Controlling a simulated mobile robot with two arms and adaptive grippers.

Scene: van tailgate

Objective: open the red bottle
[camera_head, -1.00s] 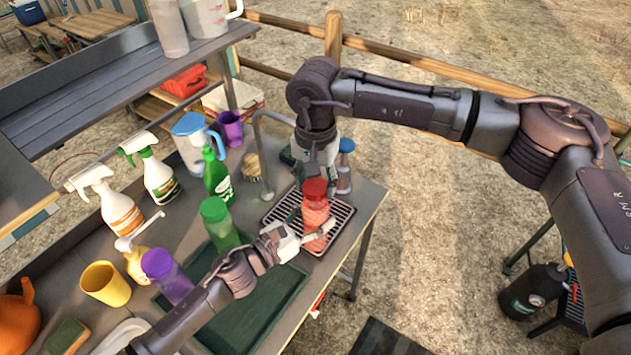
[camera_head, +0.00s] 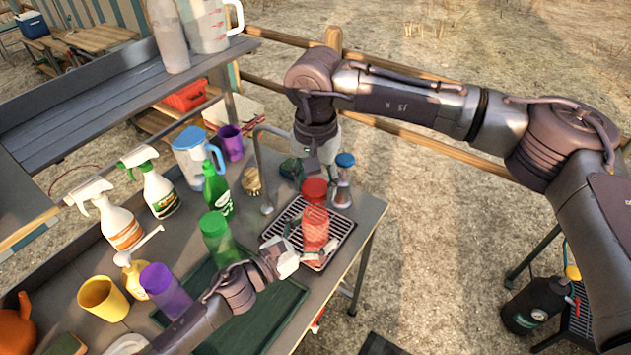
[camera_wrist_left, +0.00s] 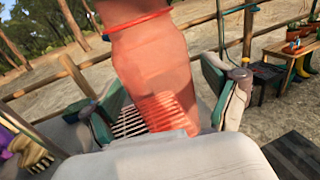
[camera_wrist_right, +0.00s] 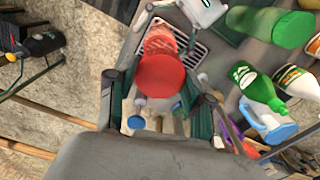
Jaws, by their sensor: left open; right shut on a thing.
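The red bottle (camera_head: 315,230) stands upright on the wire drip rack. Its translucent body also fills the middle of the left wrist view (camera_wrist_left: 160,85). My right gripper (camera_head: 314,176) comes from above and is shut on the red lid (camera_head: 314,190), which also shows between its fingers in the right wrist view (camera_wrist_right: 160,75). The lid looks slightly raised over the body; I cannot tell whether it is fully clear. My left gripper (camera_head: 297,251) is open, low beside the bottle, with a finger on each side of it.
A blue-topped bottle (camera_head: 343,180) stands just right of the right gripper. A tap (camera_head: 262,165) rises behind the rack (camera_head: 340,228). The table's right edge is close.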

